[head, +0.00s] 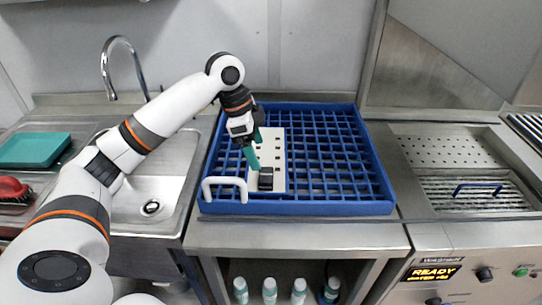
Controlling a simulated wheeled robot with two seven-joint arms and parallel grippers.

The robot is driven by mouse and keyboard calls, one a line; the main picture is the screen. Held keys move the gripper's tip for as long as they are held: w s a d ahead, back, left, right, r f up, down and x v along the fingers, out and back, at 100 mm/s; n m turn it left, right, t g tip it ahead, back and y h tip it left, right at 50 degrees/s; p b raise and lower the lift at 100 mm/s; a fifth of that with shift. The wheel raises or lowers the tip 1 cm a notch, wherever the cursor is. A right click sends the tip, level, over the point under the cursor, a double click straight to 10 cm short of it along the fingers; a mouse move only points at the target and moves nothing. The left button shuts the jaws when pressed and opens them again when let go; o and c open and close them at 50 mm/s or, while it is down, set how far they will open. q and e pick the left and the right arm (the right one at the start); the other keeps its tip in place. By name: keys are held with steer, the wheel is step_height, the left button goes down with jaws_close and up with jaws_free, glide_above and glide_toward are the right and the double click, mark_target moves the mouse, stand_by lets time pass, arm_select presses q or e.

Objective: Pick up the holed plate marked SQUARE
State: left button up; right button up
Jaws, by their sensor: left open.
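A white holed plate (278,152) with dark square holes lies in the left part of the blue grid rack (330,208). A dark block-like part shows near its front end; I cannot read any marking. My left gripper (256,149) comes in from the left with teal fingers apart, over the left edge of the plate. It looks empty; I cannot tell whether a finger touches the plate. It hides part of the plate's left side. My right gripper is not in view.
A white handle (225,182) stands at the rack's front left corner. A sink (150,205) with a tap (121,45) and a teal tray (33,149) are left. A machine with a blue-handled perforated basin (478,188) is right. Several bottles stand below.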

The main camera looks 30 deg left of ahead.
mark_target(266, 174)
arm_select(q)
steer(key=x, duration=0.3)
steer(key=shift+s, duration=0.3)
steer(key=shift+w+f, duration=0.2)
steer(key=shift+f, duration=0.1)
steer(key=x, duration=0.2)
steer(key=p+x, duration=0.1)
steer(key=x, duration=0.1)
steer(key=shift+w+a+f, duration=0.1)
steer(key=shift+w+f, duration=0.05)
steer(key=shift+w, duration=0.1)
steer(key=shift+w+f, duration=0.1)
steer(key=shift+f, duration=0.15)
steer(key=c, duration=1.6)
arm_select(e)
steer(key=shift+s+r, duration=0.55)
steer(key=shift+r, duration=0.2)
